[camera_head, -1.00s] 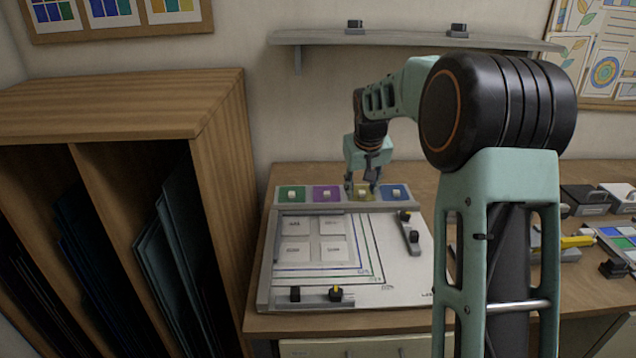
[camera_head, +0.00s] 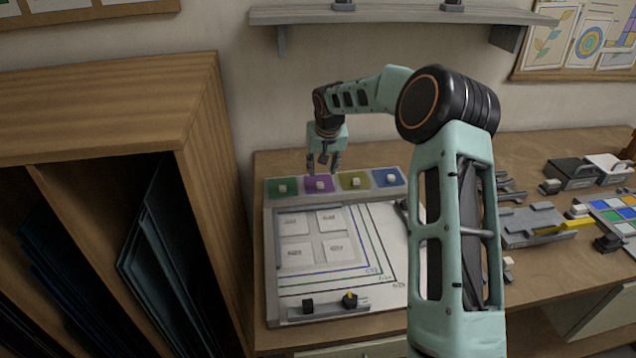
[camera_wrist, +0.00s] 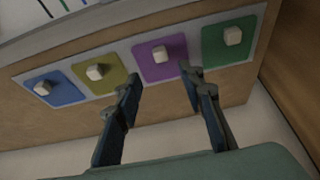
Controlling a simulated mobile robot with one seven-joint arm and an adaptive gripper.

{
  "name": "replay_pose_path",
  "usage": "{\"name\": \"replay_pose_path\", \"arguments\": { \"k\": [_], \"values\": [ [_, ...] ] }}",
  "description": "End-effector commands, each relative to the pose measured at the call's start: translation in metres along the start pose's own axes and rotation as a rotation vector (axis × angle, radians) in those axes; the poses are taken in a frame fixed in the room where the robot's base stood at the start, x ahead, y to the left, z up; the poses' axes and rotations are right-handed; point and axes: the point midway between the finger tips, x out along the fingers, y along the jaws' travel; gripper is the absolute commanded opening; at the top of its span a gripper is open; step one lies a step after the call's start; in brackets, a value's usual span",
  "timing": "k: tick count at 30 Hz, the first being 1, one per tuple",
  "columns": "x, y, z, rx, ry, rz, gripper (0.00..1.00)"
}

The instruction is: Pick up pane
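Several coloured panes sit in a row in a grey rack along the back of the work board, each with a small white knob on top. From left in the head view they are the green pane (camera_head: 283,191), the purple pane (camera_head: 312,188), the yellow pane (camera_head: 347,186) and the blue pane (camera_head: 381,184). My gripper (camera_head: 323,170) is over the purple pane, open and empty. In the wrist view the purple pane (camera_wrist: 178,68) and its knob lie just beyond the space between the open fingertips (camera_wrist: 160,77). The fingers appear apart from the knob.
The work board (camera_head: 380,290) holds several white squares printed with labels, inside coloured outlines. A wooden cabinet (camera_head: 120,110) stands close on the left. A shelf (camera_head: 400,16) hangs above. Tools and a yellow-handled item (camera_head: 572,226) lie on the right of the table.

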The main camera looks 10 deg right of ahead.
Motion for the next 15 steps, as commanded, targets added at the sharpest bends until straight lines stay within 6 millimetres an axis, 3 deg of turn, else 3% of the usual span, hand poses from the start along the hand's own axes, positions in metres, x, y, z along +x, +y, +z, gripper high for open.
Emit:
{"name": "replay_pose_path", "arguments": {
  "k": [10,15],
  "values": [
    [0.027,-0.002,0.001,-0.002,-0.001,-0.001,0.36],
    [0.05,-0.004,0.004,-0.001,-0.002,-0.002,0.36]
  ]
}}
